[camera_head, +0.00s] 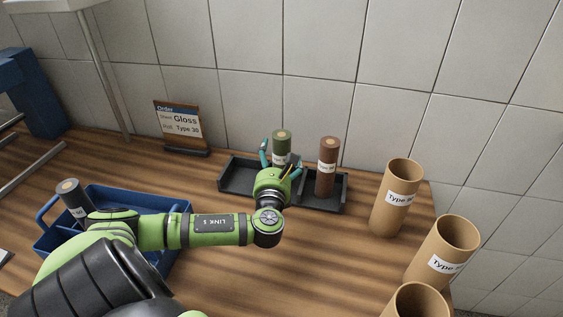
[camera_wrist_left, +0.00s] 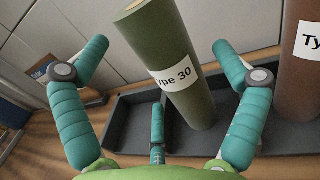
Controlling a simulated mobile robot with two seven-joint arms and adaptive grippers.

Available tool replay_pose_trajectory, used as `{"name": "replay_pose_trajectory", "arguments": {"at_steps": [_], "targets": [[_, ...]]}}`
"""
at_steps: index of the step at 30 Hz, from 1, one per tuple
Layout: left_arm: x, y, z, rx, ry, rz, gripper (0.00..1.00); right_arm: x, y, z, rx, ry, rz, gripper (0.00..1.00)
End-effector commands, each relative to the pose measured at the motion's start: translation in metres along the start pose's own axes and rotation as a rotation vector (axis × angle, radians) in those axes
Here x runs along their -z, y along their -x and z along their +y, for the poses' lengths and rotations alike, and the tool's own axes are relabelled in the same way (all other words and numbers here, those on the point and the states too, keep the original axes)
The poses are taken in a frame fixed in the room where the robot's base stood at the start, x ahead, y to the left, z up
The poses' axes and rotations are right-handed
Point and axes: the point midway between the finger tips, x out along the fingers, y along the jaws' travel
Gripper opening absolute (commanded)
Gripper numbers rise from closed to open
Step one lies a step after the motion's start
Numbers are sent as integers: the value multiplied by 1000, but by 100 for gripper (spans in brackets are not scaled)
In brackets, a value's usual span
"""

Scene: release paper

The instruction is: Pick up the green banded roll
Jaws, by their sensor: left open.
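The green banded roll (camera_head: 281,146) stands upright in a dark tray (camera_head: 235,184) near the wall, with a white band lettered "Type 30". In the left wrist view the green roll (camera_wrist_left: 165,55) rises between the teal fingers, its base in the tray. My left gripper (camera_head: 277,160) is open around the near side of the roll, with fingers to either side and no clear contact. In the left wrist view my left gripper (camera_wrist_left: 155,95) shows its fingers spread apart. The gripper hides the roll's lower part in the head view. My right gripper is not in view.
A brown roll (camera_head: 328,160) stands in the same tray, right of the green one. Cardboard tubes (camera_head: 396,205) stand at the right. A blue caddy (camera_head: 180,215) with a dark roll (camera_head: 70,195) is at the left. An order sign (camera_head: 177,122) reads "Gloss, Type 30".

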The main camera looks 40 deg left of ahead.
Motion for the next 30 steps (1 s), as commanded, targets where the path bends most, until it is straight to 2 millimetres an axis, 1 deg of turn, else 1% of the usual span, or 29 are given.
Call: {"name": "replay_pose_trajectory", "arguments": {"at_steps": [1,3,6,14,15,17,18,19,20,30], "targets": [[4,-10,0,-2,1,-5,96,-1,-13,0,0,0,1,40],[4,-19,0,-2,1,-4,96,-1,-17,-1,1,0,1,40],[2,-28,1,-2,0,-2,96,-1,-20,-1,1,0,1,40],[0,-30,1,-1,0,0,96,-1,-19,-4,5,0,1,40],[0,-30,1,-1,0,1,80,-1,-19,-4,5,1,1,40],[0,-30,1,-1,0,1,56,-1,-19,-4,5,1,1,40],[0,-30,1,-1,0,1,40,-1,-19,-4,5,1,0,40],[0,-30,1,-1,0,1,28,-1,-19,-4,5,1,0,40],[0,-30,1,-1,0,1,25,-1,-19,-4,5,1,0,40],[-1,-30,1,-1,1,0,24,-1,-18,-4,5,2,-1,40]]}}
